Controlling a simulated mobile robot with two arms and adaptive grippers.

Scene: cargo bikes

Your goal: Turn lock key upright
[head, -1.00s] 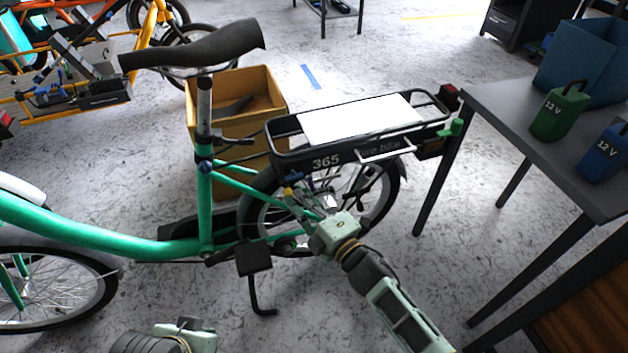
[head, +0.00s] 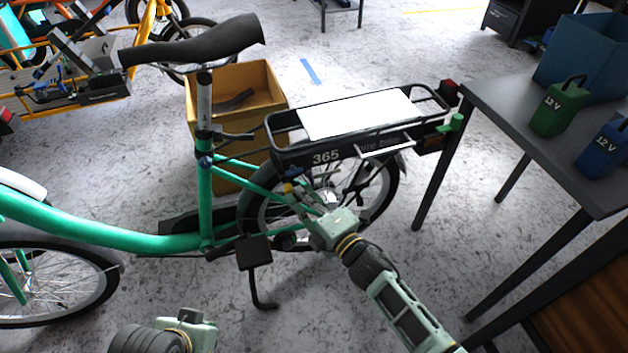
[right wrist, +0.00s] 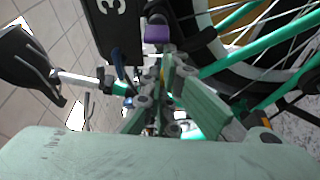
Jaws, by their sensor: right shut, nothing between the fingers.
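The green bike (head: 110,238) stands with its rear rack (head: 290,155) marked 365. A small yellow piece (head: 288,187) and a blue piece (head: 293,172) show under the rack near the rear wheel. I cannot tell which is the lock key or how it is turned. My right gripper (head: 300,200) is shut and empty, its fingertips close beside the yellow piece; I cannot tell if they touch. In the right wrist view a purple piece (right wrist: 157,33) sits just beyond the fingers. My left gripper (head: 192,330) shows only its body at the bottom edge.
A dark table (head: 500,105) on the right holds a green 12 V battery (head: 561,107), a blue one (head: 603,153) and a blue bin (head: 585,60). A wooden crate (head: 262,90) stands behind the bike.

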